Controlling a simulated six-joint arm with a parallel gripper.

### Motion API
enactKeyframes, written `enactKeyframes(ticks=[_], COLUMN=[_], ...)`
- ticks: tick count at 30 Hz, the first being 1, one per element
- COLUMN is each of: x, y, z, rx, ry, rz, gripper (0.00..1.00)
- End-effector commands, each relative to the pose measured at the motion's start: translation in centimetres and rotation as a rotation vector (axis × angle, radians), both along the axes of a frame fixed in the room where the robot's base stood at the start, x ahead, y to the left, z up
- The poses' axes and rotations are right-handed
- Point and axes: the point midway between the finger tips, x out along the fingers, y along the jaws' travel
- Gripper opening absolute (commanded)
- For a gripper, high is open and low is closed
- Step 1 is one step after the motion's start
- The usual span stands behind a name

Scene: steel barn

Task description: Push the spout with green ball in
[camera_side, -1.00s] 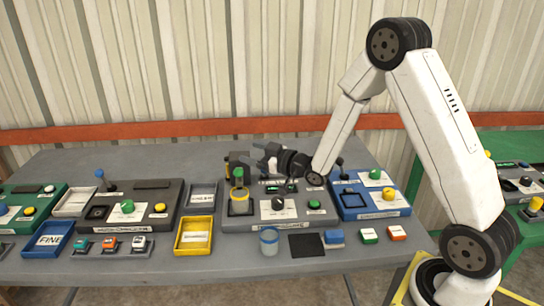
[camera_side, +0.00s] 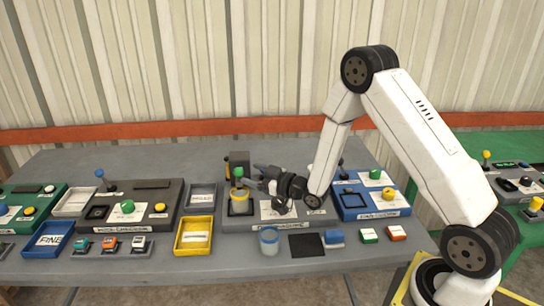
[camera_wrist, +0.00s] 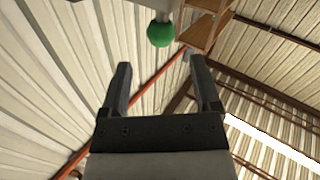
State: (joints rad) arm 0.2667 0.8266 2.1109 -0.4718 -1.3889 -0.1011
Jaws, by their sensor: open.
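The green ball (camera_wrist: 161,34) hangs near the top of the wrist view, beyond my fingertips and roughly between them sideways. It adjoins a pale piece, cut off by the frame, that may be the spout. In the side view a small green ball (camera_side: 238,171) shows at the grey machine tower, above a yellow ring (camera_side: 238,184). My gripper (camera_side: 257,178) is just right of it, pointing left, open and empty. It also shows in the wrist view (camera_wrist: 162,68) with its two fingers apart. I cannot tell contact from the side view.
The arm covers part of the machine's panel. A blue-rimmed cup (camera_side: 269,240) and black pad (camera_side: 306,245) lie in front. A blue station (camera_side: 361,205) stands right, a dark station (camera_side: 131,208) left, and a yellow tray (camera_side: 194,235) front left.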

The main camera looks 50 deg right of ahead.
Motion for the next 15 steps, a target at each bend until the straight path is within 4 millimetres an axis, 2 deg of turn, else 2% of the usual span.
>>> enactKeyframes(ticks=[3,15], x=[-0.1,5.0], y=[0.0,1.1], z=[-1.4,-1.3], rx=[0.0,0.0], ry=[0.003,0.0], rz=[-0.001,0.0], gripper=[0.81,0.81])
